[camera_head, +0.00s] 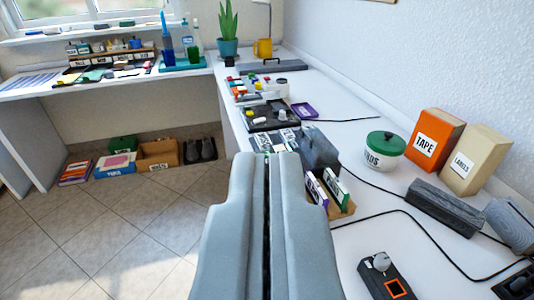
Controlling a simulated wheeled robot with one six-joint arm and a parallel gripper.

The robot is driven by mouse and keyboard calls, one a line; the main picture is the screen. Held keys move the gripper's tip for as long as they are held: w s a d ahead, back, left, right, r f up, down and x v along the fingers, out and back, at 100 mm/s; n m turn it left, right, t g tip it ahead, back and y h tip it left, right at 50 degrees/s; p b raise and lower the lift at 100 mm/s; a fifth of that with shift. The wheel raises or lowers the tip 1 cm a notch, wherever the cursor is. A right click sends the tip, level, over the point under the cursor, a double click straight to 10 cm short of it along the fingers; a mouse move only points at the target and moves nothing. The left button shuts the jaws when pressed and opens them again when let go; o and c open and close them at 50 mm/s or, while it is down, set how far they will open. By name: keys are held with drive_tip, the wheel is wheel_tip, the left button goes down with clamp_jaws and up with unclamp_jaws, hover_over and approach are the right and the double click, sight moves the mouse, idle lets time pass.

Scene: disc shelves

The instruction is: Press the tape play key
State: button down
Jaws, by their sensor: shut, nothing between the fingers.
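My gripper (268,160) is shut and empty. Its two long grey fingers fill the lower middle of the view and point away over the near edge of the white worktop. No key that I can clearly identify as a tape play key shows. Beyond the fingertips is a dark flat unit (268,119) with a yellow knob and several small parts on it. Part of the worktop behind the fingers is hidden, including what lies just beneath them. A grey block-like thing (319,152) stands just right of the fingertips.
An orange box (434,138) marked TAPE, a tan box (474,158), a green-lidded tub (384,150) and dark grey blocks (445,208) stand right. A black device (385,277) with a knob lies near. Black cables cross the worktop (350,245). Open floor (130,230) lies left.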

idle(0.3)
drive_tip(key=w+f+n+g, duration=0.2)
drive_tip(key=w, duration=1)
drive_tip(key=w+f+n+g, duration=0.2)
drive_tip(key=w, duration=0.9)
drive_tip(key=w+f+n+g, duration=0.2)
drive_tip(key=w+f, duration=0.5)
drive_tip(key=w, duration=0.3)
drive_tip(key=w+f+n+g, duration=0.2)
drive_tip(key=w+f, duration=0.6)
drive_tip(key=w, duration=0.3)
drive_tip(key=shift+w+f+n, duration=0.15)
drive_tip(key=shift+n, duration=0.15)
drive_tip(key=shift+d, duration=0.15)
drive_tip(key=shift+f, duration=4.4)
drive_tip(key=shift+f, duration=0.15)
drive_tip(key=shift+f, duration=0.25)
